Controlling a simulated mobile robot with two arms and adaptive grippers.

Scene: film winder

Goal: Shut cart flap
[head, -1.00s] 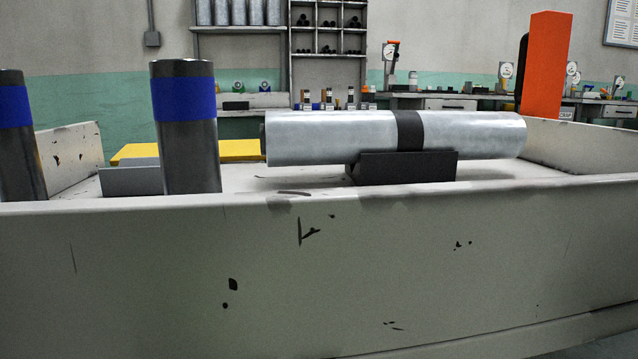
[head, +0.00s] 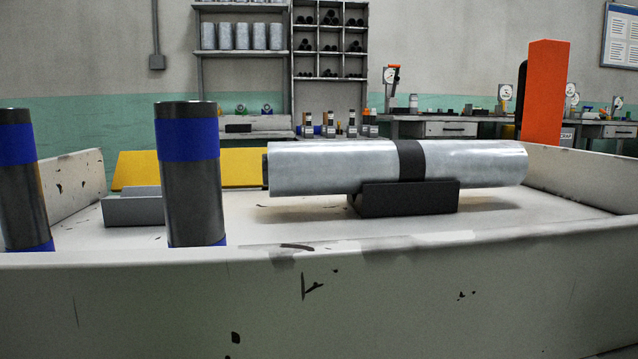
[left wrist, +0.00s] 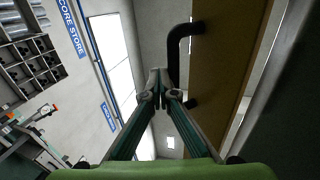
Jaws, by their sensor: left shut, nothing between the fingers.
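The cart (head: 330,305) fills the lower head view. Its near panel stands upright with a chipped, pale rim; I cannot tell whether this panel is the flap. My left gripper (left wrist: 158,75) shows only in the left wrist view, with its fingers together and empty, pointing up toward the ceiling. A brown panel (left wrist: 222,65) with a black bar handle (left wrist: 174,55) is just right of the fingertips; I cannot tell whether they touch or whether it belongs to the cart. My right gripper is in neither view.
On the cart, a silver roll (head: 330,167) lies on a black cradle (head: 408,199). Two dark cylinders with blue bands (head: 190,175) (head: 20,190) stand left. A yellow panel (head: 230,166) is behind, and an orange post (head: 546,95) rises at right. Shelves (head: 328,62) line the wall.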

